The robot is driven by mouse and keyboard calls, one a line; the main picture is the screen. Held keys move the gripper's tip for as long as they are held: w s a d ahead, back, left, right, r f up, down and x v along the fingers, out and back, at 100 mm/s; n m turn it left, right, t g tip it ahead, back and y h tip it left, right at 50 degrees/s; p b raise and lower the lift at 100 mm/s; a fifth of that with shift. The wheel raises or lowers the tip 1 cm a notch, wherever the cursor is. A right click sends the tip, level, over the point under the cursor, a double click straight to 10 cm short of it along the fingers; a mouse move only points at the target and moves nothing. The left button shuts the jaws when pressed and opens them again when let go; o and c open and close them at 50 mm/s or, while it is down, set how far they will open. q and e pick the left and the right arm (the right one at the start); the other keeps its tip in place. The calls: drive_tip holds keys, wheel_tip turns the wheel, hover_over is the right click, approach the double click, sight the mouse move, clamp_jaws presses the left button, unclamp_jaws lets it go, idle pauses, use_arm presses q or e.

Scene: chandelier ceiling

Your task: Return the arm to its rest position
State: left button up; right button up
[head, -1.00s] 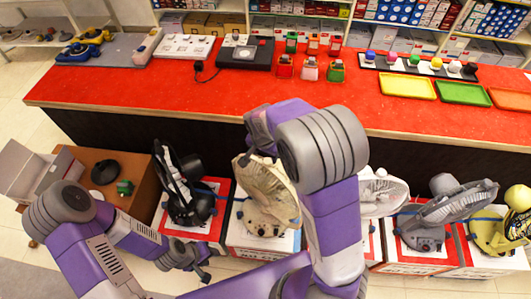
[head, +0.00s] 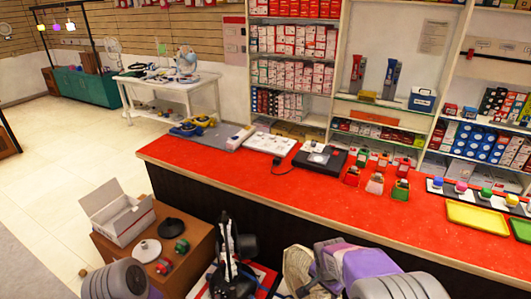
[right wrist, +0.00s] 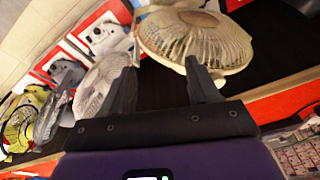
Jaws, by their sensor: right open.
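My right arm (head: 385,275) shows at the bottom right of the head view, with its grey and purple links bent in front of the counter. My right gripper shows best in the right wrist view (right wrist: 160,65), with its two dark fingers spread apart and nothing between them. Beyond the fingers is a beige caged fan (right wrist: 195,38). I cannot tell whether a finger touches it. My left arm (head: 115,280) shows only as a grey joint at the bottom left of the head view. My left gripper is out of view.
The red-topped counter (head: 330,205) runs across in front of me. A black fan (head: 232,270) and an open white box (head: 120,215) on a brown carton (head: 195,240) stand before it.

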drive_tip(key=s+a+f+n+g+y, duration=0.15)
drive_tip(key=s+f, duration=0.25)
drive_tip(key=f, duration=0.4)
drive_tip(key=s+f+n+y, duration=0.1)
drive_tip(key=s+f+n, duration=0.1)
drive_tip(key=s+f, duration=0.45)
drive_tip(key=s+a+f+n+y, duration=0.3)
drive_tip(key=s+a+f, duration=0.3)
drive_tip(key=s+f, duration=0.2)
drive_tip(key=shift+s+a, duration=0.15)
drive_tip(key=shift+s, duration=0.15)
drive_tip(key=shift+f, duration=0.1)
idle(0.6)
